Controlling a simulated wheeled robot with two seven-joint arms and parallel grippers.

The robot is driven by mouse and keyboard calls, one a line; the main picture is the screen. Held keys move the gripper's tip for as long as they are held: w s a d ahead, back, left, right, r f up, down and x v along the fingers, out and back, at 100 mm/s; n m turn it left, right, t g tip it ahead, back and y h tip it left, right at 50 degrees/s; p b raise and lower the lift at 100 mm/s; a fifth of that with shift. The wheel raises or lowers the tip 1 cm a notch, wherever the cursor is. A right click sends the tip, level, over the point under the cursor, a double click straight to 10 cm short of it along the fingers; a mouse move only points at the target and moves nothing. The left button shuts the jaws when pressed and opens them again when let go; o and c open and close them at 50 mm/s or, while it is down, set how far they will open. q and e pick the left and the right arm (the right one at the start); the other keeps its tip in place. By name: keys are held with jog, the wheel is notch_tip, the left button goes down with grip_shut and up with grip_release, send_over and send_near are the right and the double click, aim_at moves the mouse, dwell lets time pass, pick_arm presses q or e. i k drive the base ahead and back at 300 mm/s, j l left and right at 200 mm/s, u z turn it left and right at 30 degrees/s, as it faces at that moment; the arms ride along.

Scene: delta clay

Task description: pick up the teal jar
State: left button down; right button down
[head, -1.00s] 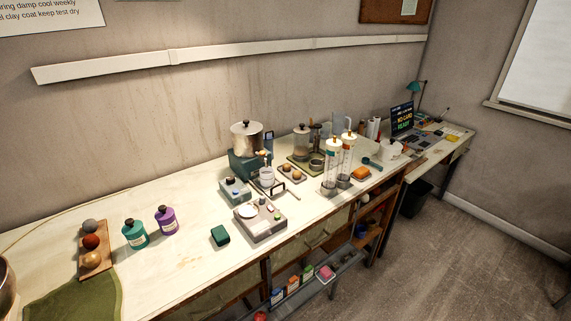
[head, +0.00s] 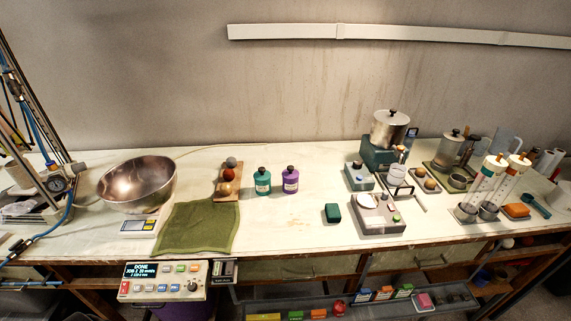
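The teal jar (head: 263,182) stands upright on the white bench top, with a dark lid and a pale label. A purple jar (head: 290,180) of similar shape stands just to its right, a small gap apart. A wooden board (head: 227,193) with several round balls lies just to its left. Neither of my grippers shows in the head view.
A dark green block (head: 332,213) and a grey device (head: 377,215) lie to the right. The bench in front of the jars is clear.

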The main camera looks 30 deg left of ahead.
aim_at(262, 188)
jog(key=k+u, duration=0.1)
jog(key=u, duration=0.9)
